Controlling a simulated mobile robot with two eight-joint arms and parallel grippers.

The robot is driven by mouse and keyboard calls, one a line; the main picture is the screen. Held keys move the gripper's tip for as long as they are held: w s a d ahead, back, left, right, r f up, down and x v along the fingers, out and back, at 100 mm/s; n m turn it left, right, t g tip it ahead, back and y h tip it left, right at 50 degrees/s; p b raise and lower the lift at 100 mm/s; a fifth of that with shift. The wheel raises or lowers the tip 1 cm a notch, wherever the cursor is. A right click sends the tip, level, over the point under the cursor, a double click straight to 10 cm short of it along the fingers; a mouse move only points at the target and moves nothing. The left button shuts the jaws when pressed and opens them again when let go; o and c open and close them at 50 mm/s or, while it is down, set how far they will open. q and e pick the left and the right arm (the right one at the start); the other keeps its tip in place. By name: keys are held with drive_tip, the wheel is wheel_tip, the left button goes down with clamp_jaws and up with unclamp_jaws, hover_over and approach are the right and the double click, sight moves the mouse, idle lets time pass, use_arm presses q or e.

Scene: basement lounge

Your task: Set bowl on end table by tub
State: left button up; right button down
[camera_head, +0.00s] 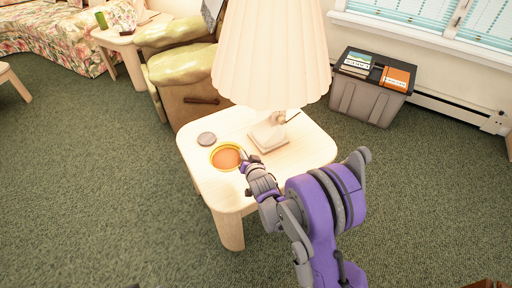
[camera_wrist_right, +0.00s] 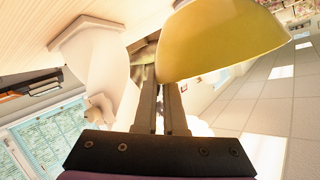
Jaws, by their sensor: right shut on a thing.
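A yellow bowl (camera_head: 226,157) with an orange inside is at the near left part of the end table (camera_head: 300,150). It also shows large in the right wrist view (camera_wrist_right: 220,42). My right gripper (camera_head: 246,160) is at the bowl's right rim. In the right wrist view its fingers (camera_wrist_right: 159,75) are shut on the rim. The bowl is level and at or just over the tabletop; I cannot tell whether its base touches. The grey tub (camera_head: 365,103) stands on the floor behind and right of the table, by the wall. My left gripper is not in view.
A lamp with a pleated shade (camera_head: 268,55) and square base (camera_head: 268,137) stands on the table, behind and right of the bowl. A grey round disc (camera_head: 206,139) lies behind the bowl. Books (camera_head: 397,77) lie on the tub. A green-cushioned armchair (camera_head: 180,65) is behind the table.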

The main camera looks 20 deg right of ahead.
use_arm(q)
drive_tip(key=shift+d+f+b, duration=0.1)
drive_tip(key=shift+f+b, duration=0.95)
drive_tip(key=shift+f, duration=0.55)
use_arm(e)
drive_tip(key=shift+w+d+f, duration=0.15)
drive_tip(key=shift+f, duration=2.5)
drive_tip(key=shift+w+d+f, duration=0.1)
drive_tip(key=shift+f, duration=2.5)
drive_tip(key=shift+f, duration=0.15)
drive_tip(key=c, duration=1)
unclamp_jaws()
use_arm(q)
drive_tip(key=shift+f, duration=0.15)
